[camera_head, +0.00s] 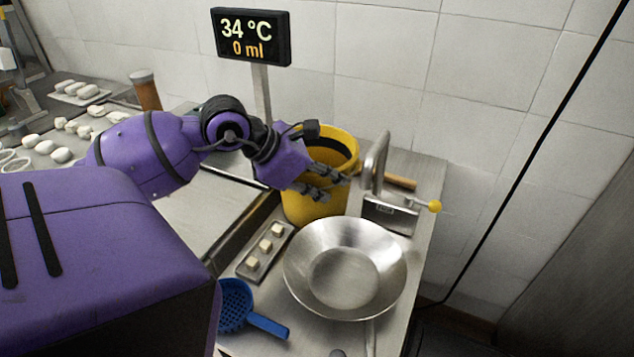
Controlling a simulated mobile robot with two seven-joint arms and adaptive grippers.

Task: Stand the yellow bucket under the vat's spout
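The yellow bucket (314,210) stands upright on the steel counter near the wall, its dark open mouth facing up. My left gripper (335,182) is in front of the bucket's upper side, its fingers overlapping the wall below the rim. I cannot tell whether the fingers touch the bucket or are closed on it. A bent steel pipe (377,158), which looks like the spout, rises just right of the bucket. A steel box with a yellow knob (434,206) is beside it. The bucket's lower left is partly hidden. My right gripper is out of view.
A wide steel bowl (300,262) sits in front of the bucket. A small tray (245,268) of white cubes and a blue perforated scoop (236,300) lie to its left. A display (251,37) on a post reads 34 °C, 0 ml. The counter ends at right.

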